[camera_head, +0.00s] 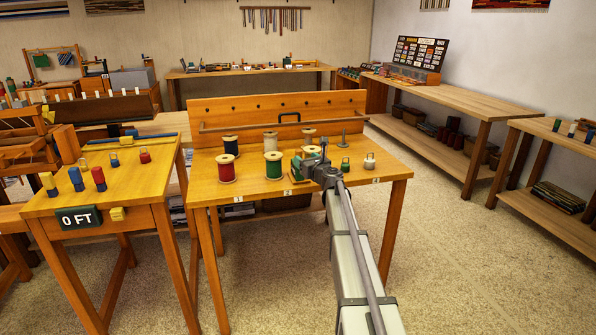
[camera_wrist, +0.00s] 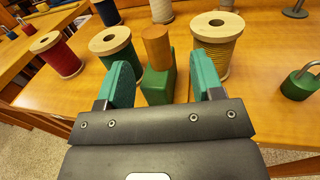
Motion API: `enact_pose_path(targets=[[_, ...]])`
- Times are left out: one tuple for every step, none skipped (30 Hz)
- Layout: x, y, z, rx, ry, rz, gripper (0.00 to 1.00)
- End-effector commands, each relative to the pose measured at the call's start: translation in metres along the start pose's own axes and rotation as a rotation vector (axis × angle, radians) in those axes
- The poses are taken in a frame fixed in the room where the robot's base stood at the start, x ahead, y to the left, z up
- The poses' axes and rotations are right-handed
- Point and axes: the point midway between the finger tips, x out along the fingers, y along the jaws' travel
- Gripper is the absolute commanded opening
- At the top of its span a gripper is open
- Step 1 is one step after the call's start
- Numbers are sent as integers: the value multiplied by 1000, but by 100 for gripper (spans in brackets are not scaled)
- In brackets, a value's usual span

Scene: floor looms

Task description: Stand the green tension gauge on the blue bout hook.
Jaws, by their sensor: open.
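In the wrist view, the green tension gauge (camera_wrist: 159,84) is a green block with an orange-brown cylinder on top, upright on the table. It stands between the two teal-padded fingers of my gripper (camera_wrist: 160,82), with visible space on both sides. In the head view, my gripper (camera_head: 306,168) is low over the middle table's front, and the gauge is hard to separate from it.
Spools stand behind and beside the gauge: red (camera_head: 226,170), green (camera_head: 273,166), tan (camera_head: 312,153) and others. A green shackled weight (camera_head: 345,166) and a cream one (camera_head: 369,161) are to the right. Several two-coloured blocks (camera_head: 75,179) stand on the left table (camera_head: 135,185).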

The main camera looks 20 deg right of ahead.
Motion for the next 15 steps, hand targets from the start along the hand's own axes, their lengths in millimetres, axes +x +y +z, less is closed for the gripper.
enact_pose_path(targets=[[6,0,0,0,0,0,61],[6,0,0,-1,0,0,61],[6,0,0,-1,0,0,61],[6,0,0,-1,0,0,61],[8,0,0,-1,0,0,61],[12,1,1,-1,0,0,61],[16,1,1,-1,0,1,61],[22,1,2,-2,0,1,61],[30,2,2,-2,0,1,61],[36,2,2,-2,0,1,61],[43,2,2,-2,0,2,61],[50,2,2,-2,0,2,61],[54,3,2,-2,0,1,61],[56,3,2,-2,0,1,61],[58,3,2,-2,0,1,61]])
